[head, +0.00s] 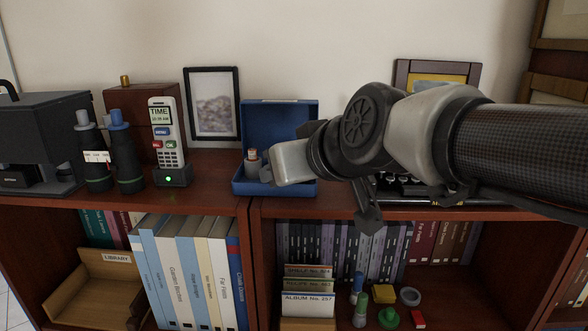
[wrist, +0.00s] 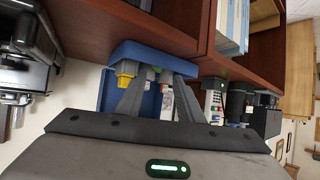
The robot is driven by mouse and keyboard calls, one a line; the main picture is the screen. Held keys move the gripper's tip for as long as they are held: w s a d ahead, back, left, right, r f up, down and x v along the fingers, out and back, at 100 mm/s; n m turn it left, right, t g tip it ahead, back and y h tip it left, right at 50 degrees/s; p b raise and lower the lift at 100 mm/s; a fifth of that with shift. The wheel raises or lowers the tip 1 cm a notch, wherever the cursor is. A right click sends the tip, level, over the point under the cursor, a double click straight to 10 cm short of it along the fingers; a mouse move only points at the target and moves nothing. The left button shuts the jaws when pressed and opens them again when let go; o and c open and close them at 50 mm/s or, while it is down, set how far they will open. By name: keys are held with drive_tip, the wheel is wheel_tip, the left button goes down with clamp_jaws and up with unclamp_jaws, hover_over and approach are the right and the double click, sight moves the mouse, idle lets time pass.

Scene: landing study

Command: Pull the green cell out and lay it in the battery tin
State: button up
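A blue tin (head: 280,118) stands open on the shelf top, its lid raised at the back; it also shows in the wrist view (wrist: 160,52). In the wrist view a yellow cell (wrist: 125,72) and a white and red cell (wrist: 167,101) show in the tin. A small green patch, likely the green cell (wrist: 151,73), shows between my fingertips. My gripper (wrist: 159,76) reaches into the tin. Its fingers stand on both sides of the green patch; I cannot tell whether they touch it.
A cordless phone (head: 163,140) in its dock and dark binoculars (head: 122,150) stand left of the tin. A framed picture (head: 212,103) is behind. A dark machine (head: 400,187) lies right, partly behind my arm. Books (head: 190,265) and small items fill the lower shelves.

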drive_tip(key=p+v, duration=0.3)
drive_tip(key=v, duration=1.4)
drive_tip(key=shift+s+d+p, duration=0.15)
drive_tip(key=shift+p, duration=0.25)
drive_tip(key=s+d+f+m+g+h, duration=0.1)
drive_tip(key=d+f+m+g+h, duration=0.15)
drive_tip(key=d+f, duration=0.45)
drive_tip(key=s+d+f+m+g+h, duration=0.2)
drive_tip(key=d+f+m+h, duration=0.2)
drive_tip(key=f, duration=0.8)
wheel_tip(320, 180, up, 24)
drive_tip(key=p, duration=2.4)
drive_tip(key=shift+a+r, duration=0.15)
drive_tip(key=shift+a, duration=0.05)
drive_tip(key=shift+w+n+y, duration=0.1)
drive_tip(key=shift+n+y, duration=0.15)
